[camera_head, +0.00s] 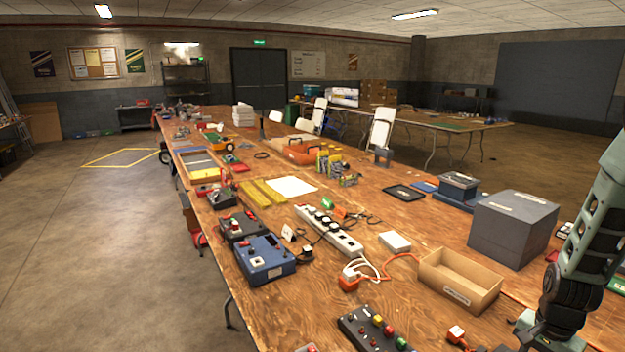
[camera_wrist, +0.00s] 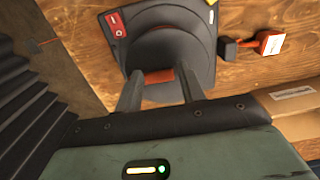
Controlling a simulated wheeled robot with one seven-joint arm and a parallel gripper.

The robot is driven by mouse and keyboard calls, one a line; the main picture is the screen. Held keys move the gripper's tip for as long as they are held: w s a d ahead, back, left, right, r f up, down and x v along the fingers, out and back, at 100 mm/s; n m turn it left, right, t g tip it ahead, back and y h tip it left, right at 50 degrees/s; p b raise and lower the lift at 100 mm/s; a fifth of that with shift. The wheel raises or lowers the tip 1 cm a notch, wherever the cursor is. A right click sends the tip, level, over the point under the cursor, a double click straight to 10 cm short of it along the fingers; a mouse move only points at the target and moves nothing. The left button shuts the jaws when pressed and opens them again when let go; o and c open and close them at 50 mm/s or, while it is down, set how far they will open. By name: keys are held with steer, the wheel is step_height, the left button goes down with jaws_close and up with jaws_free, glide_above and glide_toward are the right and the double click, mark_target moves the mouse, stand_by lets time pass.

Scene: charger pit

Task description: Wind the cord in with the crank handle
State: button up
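In the wrist view a dark grey rounded device (camera_wrist: 165,35) with a red label (camera_wrist: 116,24) sits on the wooden table. It looks like the cord reel. An orange-red grip (camera_wrist: 159,76), which looks like the crank handle, shows at its near side. The two fingers of my gripper (camera_wrist: 160,82) reach down on either side of this grip, and it fills most of the gap between their tips. Contact with both fingers is unclear. A red-and-white plug-like piece (camera_wrist: 270,43) with a dark block lies to the right. In the head view the reel is not visible.
In the head view a grey box (camera_head: 512,228), a cardboard tray (camera_head: 459,280), a dark button panel (camera_head: 372,330) and a white power strip (camera_head: 329,230) stand on the long table (camera_head: 300,320). In the wrist view a black ribbed object (camera_wrist: 30,110) is close on the left.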

steer(key=o, duration=0.6)
steer(key=shift+w+d+r, duration=0.15)
steer(key=shift+d+r, duration=0.1)
steer(key=shift+r, duration=0.3)
steer(key=shift+o, duration=0.7)
steer(key=shift+r+p, duration=0.35)
steer(key=shift+p, duration=0.15)
steer(key=r+p, duration=0.2)
steer(key=r, duration=0.1)
steer(key=r+p, duration=0.1)
steer(key=r, duration=0.1)
steer(key=shift+w+d+p, duration=0.1)
steer(key=shift+d+p, duration=0.2)
steer(key=shift+p, duration=0.1)
